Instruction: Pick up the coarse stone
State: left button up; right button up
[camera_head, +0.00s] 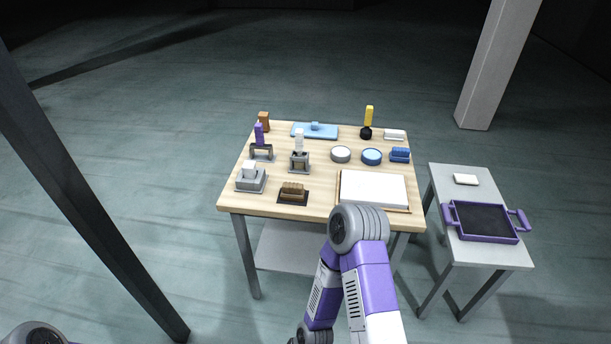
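I cannot tell for sure which item is the coarse stone. A grey block with a pale top piece (250,179) sits at the left front of the wooden table. A brown ridged block (292,190) rests on a dark mat beside it. A blue block (399,154) lies at the right edge, and a small white block (394,135) lies behind it. A purple and white arm of mine rises from the bottom, its joint in front of the table's front edge. Neither of my grippers shows.
The wooden table (232,198) also holds a white board (374,189), a blue tray (304,131), two round dishes and upright tools in stands. A side table (452,210) at right holds a purple tray (449,211) and a white block (466,179). A dark post stands at left.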

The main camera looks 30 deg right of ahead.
aim_at(292, 192)
jog(key=z, duration=0.8)
jog(key=i, duration=0.8)
jog(key=z, duration=0.8)
